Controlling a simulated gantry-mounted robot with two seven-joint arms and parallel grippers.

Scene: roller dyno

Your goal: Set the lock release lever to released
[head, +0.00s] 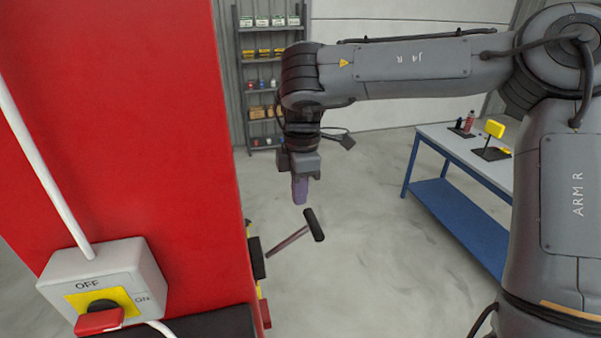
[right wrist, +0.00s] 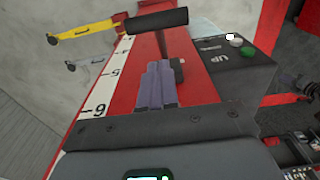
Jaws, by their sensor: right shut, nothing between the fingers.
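A lever with a black crossbar grip (head: 314,225) on a metal rod sticks out from the right side of the red machine column. Its black grip also shows in the right wrist view (right wrist: 157,20), beyond my fingertips. My right gripper (head: 300,200) points down just above and left of that grip in the head view. Its purple fingers (right wrist: 160,68) are shut and empty, and I see no clear contact. A yellow lever (right wrist: 85,32) shows at the upper left of the right wrist view. No label tells which is the lock release lever. My left gripper is out of view.
The red column (head: 120,110) fills the left of the head view, with an OFF/ON switch box (head: 103,280) on it. A black box with an UP button (right wrist: 234,40) is near the gripper. A blue-framed table (head: 455,160) stands right; floor between is clear.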

